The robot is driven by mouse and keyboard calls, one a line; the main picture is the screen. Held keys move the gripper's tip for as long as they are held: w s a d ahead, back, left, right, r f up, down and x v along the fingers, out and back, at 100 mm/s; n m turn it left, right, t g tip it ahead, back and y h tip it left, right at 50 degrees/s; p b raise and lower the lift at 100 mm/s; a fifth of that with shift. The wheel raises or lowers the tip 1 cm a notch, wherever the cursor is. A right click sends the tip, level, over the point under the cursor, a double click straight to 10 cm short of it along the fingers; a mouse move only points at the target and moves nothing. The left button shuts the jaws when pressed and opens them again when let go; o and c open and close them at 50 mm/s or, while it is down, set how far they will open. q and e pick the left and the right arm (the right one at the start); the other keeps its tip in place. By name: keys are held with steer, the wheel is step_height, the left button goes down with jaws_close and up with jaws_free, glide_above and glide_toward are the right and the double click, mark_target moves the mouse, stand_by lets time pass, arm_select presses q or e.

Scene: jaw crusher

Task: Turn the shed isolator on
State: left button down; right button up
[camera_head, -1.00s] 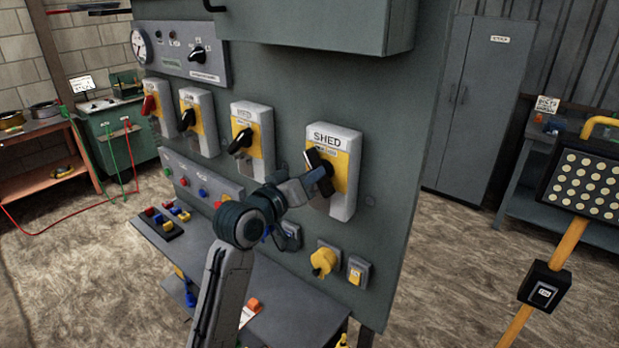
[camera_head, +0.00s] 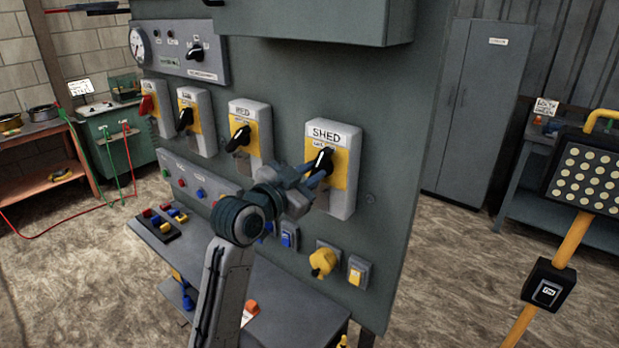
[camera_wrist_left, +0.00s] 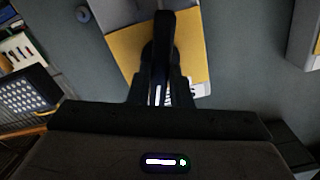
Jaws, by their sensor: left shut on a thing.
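The shed isolator (camera_head: 345,170) is a light grey box with a yellow plate and the label SHED, on the grey panel in the head view. Its black handle (camera_head: 322,159) points up and to the right, tilted. My left gripper (camera_head: 318,176) reaches it from the lower left and is shut on the handle. In the left wrist view the black handle (camera_wrist_left: 163,35) stands between the two dark fingers (camera_wrist_left: 160,92), with the yellow plate (camera_wrist_left: 190,60) behind. The fingers hide the handle's lower part. My right gripper is not in view.
More isolators with black handles (camera_head: 240,138) and a red handle (camera_head: 147,104) line the panel to the left. A yellow knob (camera_head: 322,262) and a small switch (camera_head: 357,271) sit below. A bench (camera_head: 270,290) juts out under the panel.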

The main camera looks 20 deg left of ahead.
arm_select(q)
steer(key=shift+d+m+b, duration=0.1)
steer(key=shift+m+b, duration=0.6)
steer(key=shift+m, duration=1.5)
steer(key=c, duration=1.3)
jaws_free()
steer(key=shift+s, duration=0.15)
steer(key=shift+s+a+f+b, duration=0.1)
steer(key=shift+s+a+b, duration=0.1)
steer(key=shift+s+b, duration=0.15)
steer(key=shift+b+v, duration=1.3)
steer(key=shift+v, duration=3.65)
